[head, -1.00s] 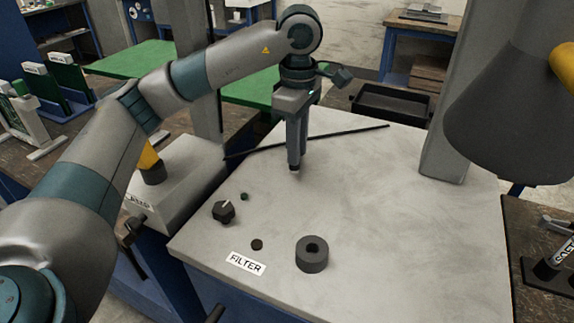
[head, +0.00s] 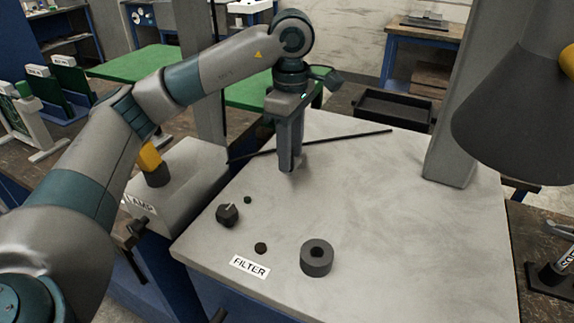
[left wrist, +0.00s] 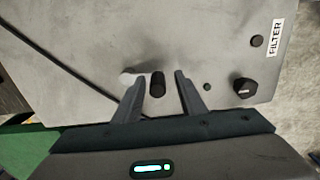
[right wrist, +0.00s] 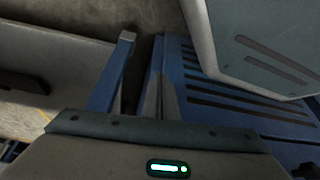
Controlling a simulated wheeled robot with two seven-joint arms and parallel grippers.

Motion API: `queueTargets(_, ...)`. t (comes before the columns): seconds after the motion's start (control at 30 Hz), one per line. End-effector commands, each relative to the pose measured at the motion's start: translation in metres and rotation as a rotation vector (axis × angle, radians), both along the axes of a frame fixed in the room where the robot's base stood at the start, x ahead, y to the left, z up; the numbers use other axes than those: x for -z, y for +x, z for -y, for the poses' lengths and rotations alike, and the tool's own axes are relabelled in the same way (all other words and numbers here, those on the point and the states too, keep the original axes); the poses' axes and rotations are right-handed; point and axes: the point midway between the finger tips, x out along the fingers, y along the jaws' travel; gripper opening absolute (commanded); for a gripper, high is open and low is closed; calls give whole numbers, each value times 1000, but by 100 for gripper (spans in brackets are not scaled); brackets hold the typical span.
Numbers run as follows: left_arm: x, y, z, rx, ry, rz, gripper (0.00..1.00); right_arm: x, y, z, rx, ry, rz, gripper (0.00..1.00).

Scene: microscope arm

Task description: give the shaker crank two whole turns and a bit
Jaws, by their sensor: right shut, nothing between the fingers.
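My left gripper (head: 289,166) points down over the pale grey top (head: 390,210) of the box marked FILTER, toward its far left side. In the left wrist view its fingers (left wrist: 158,95) are apart. A dark upright peg (left wrist: 157,84), which looks like the crank's handle, shows between them with a gap on each side. A light piece (left wrist: 130,74) lies beside the peg. In the head view the fingers mostly hide this spot. My right gripper (right wrist: 158,85) is shut and empty, low beside blue slatted panels; the head view does not show it.
A black knob (head: 228,214), two small dark buttons and a dark ring (head: 317,258) stand on the near part of the top. A thin black rod (head: 345,137) lies behind the left gripper. A grey post (head: 452,150) rises at the right. The middle is clear.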

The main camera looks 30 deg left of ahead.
Motion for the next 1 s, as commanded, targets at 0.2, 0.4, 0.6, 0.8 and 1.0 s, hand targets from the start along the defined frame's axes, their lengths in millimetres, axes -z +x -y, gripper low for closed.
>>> queueTargets(0.2,-5,-1,1,2,0,-8,38,-4,0,0,0,0,0,0)
queueTargets(0.4,-24,0,1,1,0,-4,38,-14,0,0,0,0,0,0)
queueTargets(0.6,-43,0,1,0,-1,-2,38,-26,0,0,0,0,-1,0)
queueTargets(0.8,-61,0,1,0,-1,-1,38,-38,0,0,0,0,-1,0)
queueTargets(1.0,-76,0,1,0,-1,-1,38,-50,0,0,0,0,-1,0)
